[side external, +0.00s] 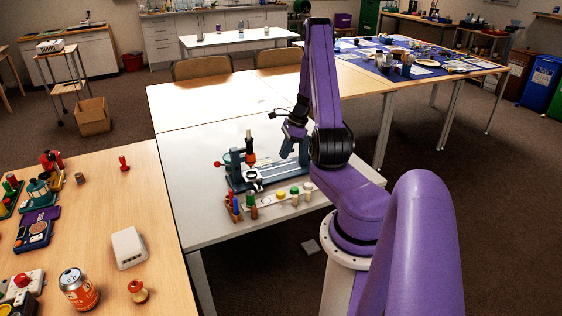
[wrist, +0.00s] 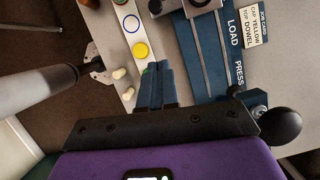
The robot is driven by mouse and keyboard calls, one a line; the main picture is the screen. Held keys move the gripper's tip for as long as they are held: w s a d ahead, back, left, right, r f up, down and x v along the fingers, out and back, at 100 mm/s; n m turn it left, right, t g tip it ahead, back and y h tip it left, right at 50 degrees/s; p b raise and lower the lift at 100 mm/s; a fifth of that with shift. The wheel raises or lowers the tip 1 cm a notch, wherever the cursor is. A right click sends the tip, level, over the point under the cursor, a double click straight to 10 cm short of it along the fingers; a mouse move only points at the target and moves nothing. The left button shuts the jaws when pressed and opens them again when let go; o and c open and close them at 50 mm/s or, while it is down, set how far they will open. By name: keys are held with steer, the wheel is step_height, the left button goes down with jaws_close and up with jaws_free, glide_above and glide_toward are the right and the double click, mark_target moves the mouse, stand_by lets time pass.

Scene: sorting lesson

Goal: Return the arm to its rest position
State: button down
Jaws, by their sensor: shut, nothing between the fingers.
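My gripper (side external: 287,150) hangs from my purple arm above the white-topped table (side external: 205,150), just right of the blue press fixture (side external: 237,182). In the wrist view the dark blue fingers of my gripper (wrist: 157,72) are together with nothing between them. Below them show the pale strip with a yellow disc (wrist: 140,50) and a blue ring (wrist: 131,23), and the blue fixture base (wrist: 205,60) marked LOAD and PRESS. A bit of green shows at the left fingertip, partly hidden.
A wooden table at left holds a white box (side external: 129,248), an orange can (side external: 78,290) and toys. Bare tabletop (side external: 205,100) lies behind the fixture. A cluttered blue-covered table stands at back right.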

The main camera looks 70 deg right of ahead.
steer(key=shift+s+d+r, duration=0.1)
steer(key=shift+s+r, duration=0.05)
steer(key=shift+r, duration=0.35)
